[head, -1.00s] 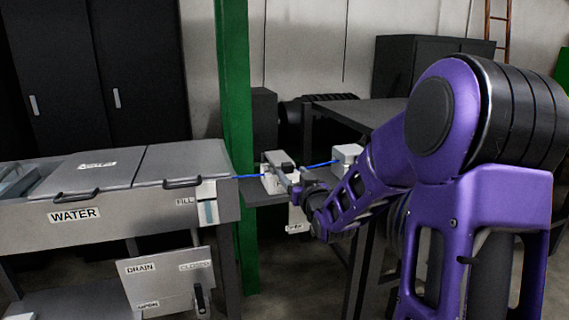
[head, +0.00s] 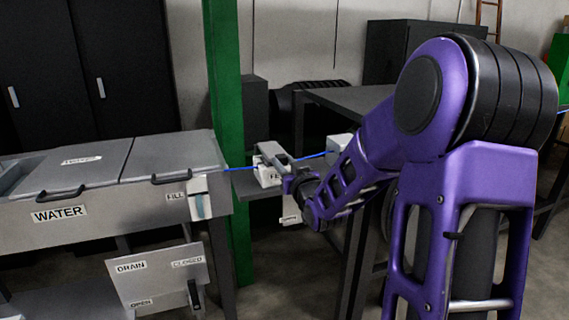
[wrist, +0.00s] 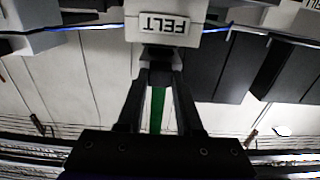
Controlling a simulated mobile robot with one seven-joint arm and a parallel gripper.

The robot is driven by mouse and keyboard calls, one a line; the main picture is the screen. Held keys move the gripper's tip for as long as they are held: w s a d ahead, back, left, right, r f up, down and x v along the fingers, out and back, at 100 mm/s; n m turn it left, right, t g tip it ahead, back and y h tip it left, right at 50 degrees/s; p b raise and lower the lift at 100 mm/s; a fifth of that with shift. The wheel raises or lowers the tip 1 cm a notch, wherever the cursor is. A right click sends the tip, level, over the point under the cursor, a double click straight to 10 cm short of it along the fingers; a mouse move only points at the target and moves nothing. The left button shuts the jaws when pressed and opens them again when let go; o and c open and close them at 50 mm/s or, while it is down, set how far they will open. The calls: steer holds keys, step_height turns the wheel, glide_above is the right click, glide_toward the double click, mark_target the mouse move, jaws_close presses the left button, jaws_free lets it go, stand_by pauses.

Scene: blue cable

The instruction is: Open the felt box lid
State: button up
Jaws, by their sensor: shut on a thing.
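The felt box (head: 268,176) is a small pale box on a low dark shelf beyond the green post in the head view. Its grey lid (head: 271,150) appears tilted above the box body, but it is small here and the angle is hard to judge. In the wrist view the white face with the upside-down FELT label (wrist: 163,25) is just beyond the fingertips. My gripper (wrist: 160,68) is shut on a dark part, apparently the lid's handle (wrist: 161,51). In the head view my gripper (head: 292,180) is at the box's right side. The box's inside is hidden.
A blue cable (head: 240,169) runs from the WATER tank (head: 90,208) to the felt box and on to another pale box (head: 340,145). A green post (head: 224,110) stands left of the box. A dark table (head: 345,98) stands behind my arm.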

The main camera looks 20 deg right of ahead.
jaws_close()
steer(key=shift+r, duration=0.2)
stand_by(0.9)
